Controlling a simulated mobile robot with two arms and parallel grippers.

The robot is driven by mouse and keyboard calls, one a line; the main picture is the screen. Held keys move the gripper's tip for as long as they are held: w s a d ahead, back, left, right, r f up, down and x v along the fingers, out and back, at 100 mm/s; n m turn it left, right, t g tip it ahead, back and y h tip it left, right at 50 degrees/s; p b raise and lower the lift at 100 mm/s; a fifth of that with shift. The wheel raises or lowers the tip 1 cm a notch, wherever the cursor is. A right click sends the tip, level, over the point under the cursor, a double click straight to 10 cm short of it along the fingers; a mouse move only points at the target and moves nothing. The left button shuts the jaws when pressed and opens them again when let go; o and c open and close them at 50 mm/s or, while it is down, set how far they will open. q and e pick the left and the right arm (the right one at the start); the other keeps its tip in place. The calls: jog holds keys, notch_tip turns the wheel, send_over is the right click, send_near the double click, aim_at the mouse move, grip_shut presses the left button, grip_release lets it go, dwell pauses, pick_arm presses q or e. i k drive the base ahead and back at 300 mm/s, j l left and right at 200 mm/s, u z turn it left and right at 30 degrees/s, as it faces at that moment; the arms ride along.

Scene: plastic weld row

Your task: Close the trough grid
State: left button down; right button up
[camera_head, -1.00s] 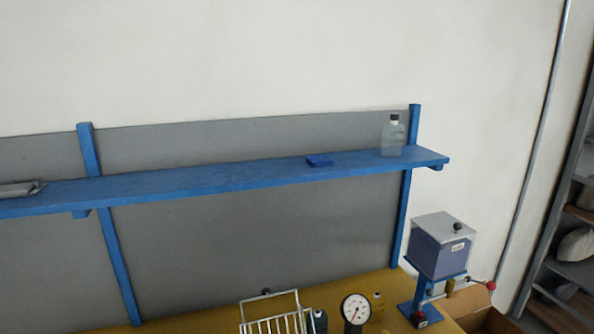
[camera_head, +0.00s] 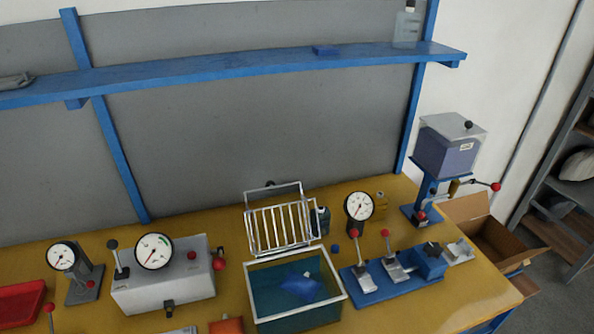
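The trough (camera_head: 258,322) is a white-rimmed tank of dark teal liquid on the mustard-yellow bench. A blue item, blurred in outline, lies in the liquid. The white wire grid (camera_head: 281,227) stands raised at the trough's back edge, leaning slightly back, so the trough is open on top. A small dark knob (camera_head: 270,184) shows at the grid's top. Neither of my grippers is in view.
Left of the trough is a grey box with a gauge (camera_head: 165,290). Right of it are another gauge (camera_head: 358,206), a blue clamp fixture (camera_head: 390,287) and a blue stand with a clear-lidded box (camera_head: 450,145). A blue shelf (camera_head: 240,67) runs above.

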aim_at(270, 186)
jog(key=l+u, duration=0.15)
jog(key=l, duration=0.2)
jog(key=k+l+u, duration=0.15)
jog(key=l, duration=0.2)
jog(key=l+u, duration=0.15)
jog(key=l, duration=0.2)
jog(key=k+l+u, duration=0.15)
jog(key=l, duration=0.2)
